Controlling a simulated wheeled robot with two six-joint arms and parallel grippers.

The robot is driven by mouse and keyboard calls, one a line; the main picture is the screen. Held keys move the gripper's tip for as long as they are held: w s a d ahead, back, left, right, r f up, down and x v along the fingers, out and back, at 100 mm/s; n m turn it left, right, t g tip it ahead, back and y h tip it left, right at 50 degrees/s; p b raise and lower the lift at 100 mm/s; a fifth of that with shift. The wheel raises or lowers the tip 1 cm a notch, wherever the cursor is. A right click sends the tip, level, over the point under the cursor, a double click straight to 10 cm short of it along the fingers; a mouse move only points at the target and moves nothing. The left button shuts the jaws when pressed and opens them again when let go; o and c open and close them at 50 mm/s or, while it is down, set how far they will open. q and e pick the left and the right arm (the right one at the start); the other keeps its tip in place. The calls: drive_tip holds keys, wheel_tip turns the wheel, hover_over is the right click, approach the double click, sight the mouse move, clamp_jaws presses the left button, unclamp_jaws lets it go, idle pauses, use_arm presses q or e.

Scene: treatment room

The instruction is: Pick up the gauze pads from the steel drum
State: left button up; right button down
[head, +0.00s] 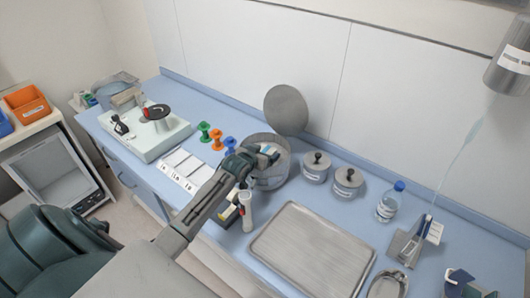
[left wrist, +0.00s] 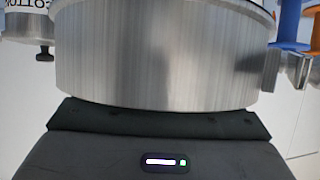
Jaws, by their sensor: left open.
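The steel drum (head: 272,180) stands on the blue counter against the back wall, with its round lid (head: 286,110) raised behind it. My left gripper (head: 266,154) is at the drum's mouth, with its arm coming over the near left side. It is open. A small patch of white and blue shows by the fingertips, but I cannot tell whether it is the gauze pads. In the left wrist view the drum wall (left wrist: 160,65) fills the middle, close to the camera. The fingertips and drum interior are hidden there. My right gripper is not in view.
Two lidded steel jars (head: 316,168) stand right of the drum, with a bottle (head: 391,202) beyond. A bare steel tray (head: 312,252) lies in front. Coloured spools (head: 216,139) and white cards (head: 181,168) are to the left. A white tube (head: 246,212) stands near my left forearm.

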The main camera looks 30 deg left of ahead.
use_arm(q)
drive_tip(key=c, duration=1.1)
drive_tip(key=shift+o, duration=0.2)
drive_tip(key=shift+r, duration=0.1)
